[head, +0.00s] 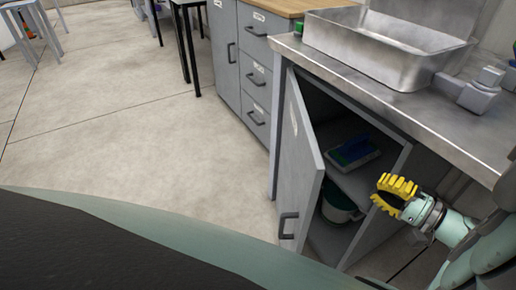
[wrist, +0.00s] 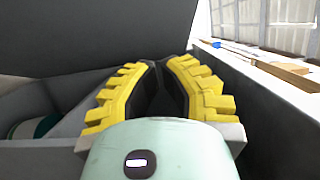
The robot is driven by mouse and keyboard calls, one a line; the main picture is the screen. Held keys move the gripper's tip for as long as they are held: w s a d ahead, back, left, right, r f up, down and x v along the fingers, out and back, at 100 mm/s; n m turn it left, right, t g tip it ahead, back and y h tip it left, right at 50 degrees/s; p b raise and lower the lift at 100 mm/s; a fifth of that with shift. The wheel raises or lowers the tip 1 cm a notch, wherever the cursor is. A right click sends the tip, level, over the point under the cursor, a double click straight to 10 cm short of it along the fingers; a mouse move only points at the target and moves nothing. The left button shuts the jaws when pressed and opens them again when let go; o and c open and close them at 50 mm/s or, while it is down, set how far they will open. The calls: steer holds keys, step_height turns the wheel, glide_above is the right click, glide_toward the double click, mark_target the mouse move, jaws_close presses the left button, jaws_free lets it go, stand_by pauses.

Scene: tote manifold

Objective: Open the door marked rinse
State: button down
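A grey cabinet door (head: 298,165) under the sink counter stands wide open, swung out to the left in the head view. Its dark bar handle (head: 288,226) is near the low free edge. A small label on the door is too small to read, so I cannot confirm that it says rinse. My gripper (head: 384,190) has yellow ribbed fingers and is at the right side of the cabinet opening, apart from the door handle. In the wrist view my gripper (wrist: 162,68) has its fingertips together with nothing visible between them. A large dark grey panel fills the upper left there.
Inside the cabinet (head: 345,185) are a shelf with a green and blue item (head: 352,150) and a pot (head: 338,208) below. Grey drawers (head: 257,75) stand at left. The floor in front is clear.

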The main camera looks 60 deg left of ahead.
steer(key=s+a, duration=0.6)
steer(key=a, duration=0.5)
steer(key=shift+s+a, duration=0.2)
steer(key=shift+a, duration=0.1)
steer(key=shift+s+f, duration=0.1)
